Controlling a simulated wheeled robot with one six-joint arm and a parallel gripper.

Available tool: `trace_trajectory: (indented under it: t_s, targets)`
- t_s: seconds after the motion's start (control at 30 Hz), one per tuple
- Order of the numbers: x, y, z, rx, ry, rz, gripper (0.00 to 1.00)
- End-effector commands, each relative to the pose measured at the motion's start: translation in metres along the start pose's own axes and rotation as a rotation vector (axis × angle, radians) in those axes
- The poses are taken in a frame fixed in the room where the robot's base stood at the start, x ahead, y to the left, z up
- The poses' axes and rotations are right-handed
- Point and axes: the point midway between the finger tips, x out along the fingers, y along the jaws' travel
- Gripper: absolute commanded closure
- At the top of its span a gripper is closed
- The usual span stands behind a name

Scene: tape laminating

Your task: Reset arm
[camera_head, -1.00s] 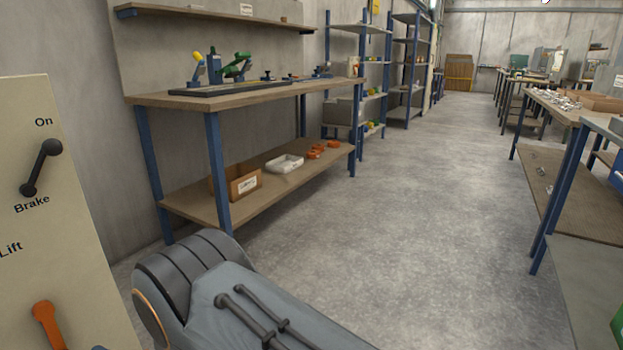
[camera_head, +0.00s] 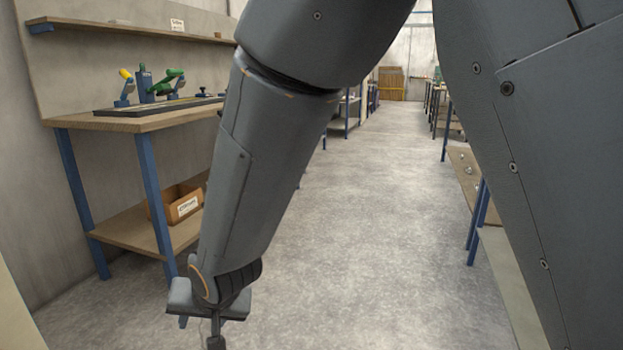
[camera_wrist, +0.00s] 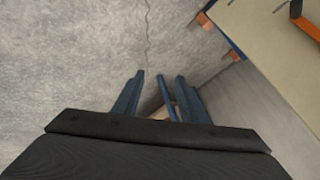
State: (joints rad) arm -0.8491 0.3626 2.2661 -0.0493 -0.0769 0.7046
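My arm hangs across the middle of the head view, with a large grey link slanting down to the wrist. My gripper (camera_wrist: 160,76) points at the grey floor in the wrist view. Its two dark blue fingers stand apart, with no object visibly held between them. A thin blue bar and a piece of brown surface show in the gap, seemingly beyond the fingers. In the head view the wrist end is low, in front of the workbench, and the fingertips are cut off or too small to tell.
A wooden workbench (camera_head: 160,121) with blue legs stands at the left, with a green-and-yellow fixture (camera_head: 168,84) on top. A cardboard box (camera_head: 178,203) sits on its lower shelf. The concrete floor (camera_head: 370,200) is clear down the aisle. Other tables stand at the right, partly hidden by my arm.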

Motion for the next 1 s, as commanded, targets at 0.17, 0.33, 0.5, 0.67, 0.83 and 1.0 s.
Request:
trace_trajectory:
  t_s: [0.17,0.33,0.5,0.67,0.83,1.0]
  targets:
    - [-0.071,0.063,0.035,-0.141,-0.153,0.131,0.61]
    - [-0.12,0.1,0.073,-0.241,-0.294,0.183,0.61]
    - [-0.158,0.125,0.107,-0.316,-0.411,0.196,0.61]
    - [-0.19,0.142,0.136,-0.371,-0.508,0.191,0.61]
    - [-0.211,0.145,0.12,-0.326,-0.496,0.21,0.61]
    - [-0.234,0.152,0.107,-0.28,-0.488,0.229,0.61]
